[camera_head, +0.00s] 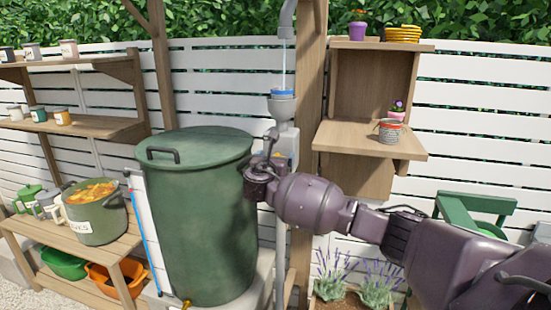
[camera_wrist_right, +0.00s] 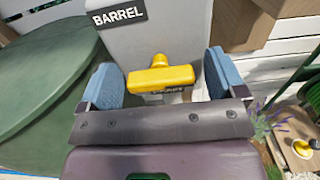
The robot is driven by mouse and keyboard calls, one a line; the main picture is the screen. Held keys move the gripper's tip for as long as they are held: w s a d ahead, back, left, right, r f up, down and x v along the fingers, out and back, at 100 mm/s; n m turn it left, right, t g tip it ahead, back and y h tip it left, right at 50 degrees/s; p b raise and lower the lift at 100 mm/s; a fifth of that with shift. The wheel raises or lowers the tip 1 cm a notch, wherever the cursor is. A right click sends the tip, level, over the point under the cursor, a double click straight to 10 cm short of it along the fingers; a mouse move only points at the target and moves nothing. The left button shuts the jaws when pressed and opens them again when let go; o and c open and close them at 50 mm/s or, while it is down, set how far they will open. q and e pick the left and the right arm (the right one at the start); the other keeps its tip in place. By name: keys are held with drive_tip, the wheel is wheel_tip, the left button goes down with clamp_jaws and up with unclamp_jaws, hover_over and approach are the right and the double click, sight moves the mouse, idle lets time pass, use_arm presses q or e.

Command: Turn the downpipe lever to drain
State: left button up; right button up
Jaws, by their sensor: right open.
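The downpipe diverter (camera_head: 287,145) is a pale grey box on the pipe beside the green barrel. In the right wrist view its face (camera_wrist_right: 168,42) carries a black BARREL label (camera_wrist_right: 118,14) at the top. The yellow lever (camera_wrist_right: 165,78) has its wide bar lying across the face, with a short stub pointing up. A second label under the lever is mostly hidden. My right gripper (camera_head: 266,166) is at the diverter. Its blue finger pads (camera_wrist_right: 165,82) are open, one on each side of the lever, with gaps between. My left gripper is not in view.
The lidded green barrel (camera_head: 200,220) stands close left of my right gripper. A wooden shelf (camera_head: 365,139) with a tin (camera_head: 389,131) is just right of the downpipe (camera_head: 285,55). Lavender (camera_head: 345,275) grows below my right arm. A pot-laden bench (camera_head: 20,228) stands at left.

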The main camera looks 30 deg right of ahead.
drive_tip(key=c, duration=0.9)
